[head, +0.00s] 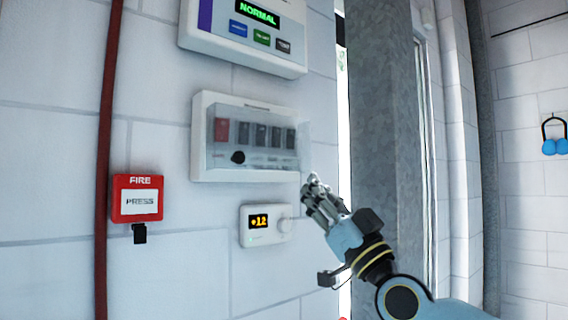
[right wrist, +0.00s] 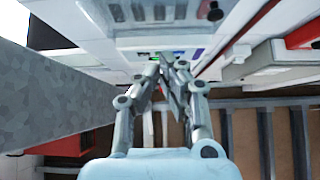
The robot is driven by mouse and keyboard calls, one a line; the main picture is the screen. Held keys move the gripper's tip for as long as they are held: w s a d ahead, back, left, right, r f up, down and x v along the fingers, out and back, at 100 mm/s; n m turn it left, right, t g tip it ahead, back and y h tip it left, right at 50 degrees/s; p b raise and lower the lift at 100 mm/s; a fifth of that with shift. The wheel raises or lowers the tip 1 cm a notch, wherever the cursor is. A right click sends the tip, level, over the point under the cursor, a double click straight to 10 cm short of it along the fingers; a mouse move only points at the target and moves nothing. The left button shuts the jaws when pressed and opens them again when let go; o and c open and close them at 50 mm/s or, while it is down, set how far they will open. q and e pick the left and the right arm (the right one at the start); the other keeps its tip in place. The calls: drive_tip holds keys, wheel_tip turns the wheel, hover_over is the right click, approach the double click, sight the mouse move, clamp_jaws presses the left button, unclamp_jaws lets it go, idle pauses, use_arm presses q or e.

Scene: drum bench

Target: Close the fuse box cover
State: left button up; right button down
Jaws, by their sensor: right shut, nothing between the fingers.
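The fuse box (head: 196,140) is a white wall box with one red and several dark switches and a black round knob. Its clear cover (head: 305,150) lies in front of the switches, and its right edge reaches past the box's right side, so it looks a little ajar. In the right wrist view the fuse box (right wrist: 160,38) shows at the top, partly cut off. My right gripper (head: 311,182) is shut and empty, just below and right of the cover's lower right corner; contact cannot be told. It also shows in the right wrist view (right wrist: 170,62). My left gripper is out of view.
A panel reading NORMAL (head: 240,45) hangs above the box, and a small thermostat (head: 265,226) below. A red FIRE box (head: 137,198) and a red pipe (head: 106,150) are at the left. A grey column (head: 385,130) stands right of the box, behind my right arm.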

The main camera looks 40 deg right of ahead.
sight(270, 157)
drive_tip(key=w+r+b, duration=0.2)
drive_tip(key=w+r, duration=0.2)
drive_tip(key=w, duration=0.4)
drive_tip(key=shift+w+a, duration=0.25)
drive_tip(key=shift+a, duration=0.05)
drive_tip(key=b, duration=0.2)
drive_tip(key=w+f+b, duration=0.1)
drive_tip(key=b, duration=0.2)
drive_tip(key=shift+w+a+f+t, duration=0.15)
drive_tip(key=shift+w+t, duration=0.1)
drive_tip(key=shift+t, duration=0.15)
drive_tip(key=shift+w, duration=0.15)
drive_tip(key=shift+r, duration=0.2)
drive_tip(key=shift+r+y, duration=0.1)
drive_tip(key=shift+y, duration=0.2)
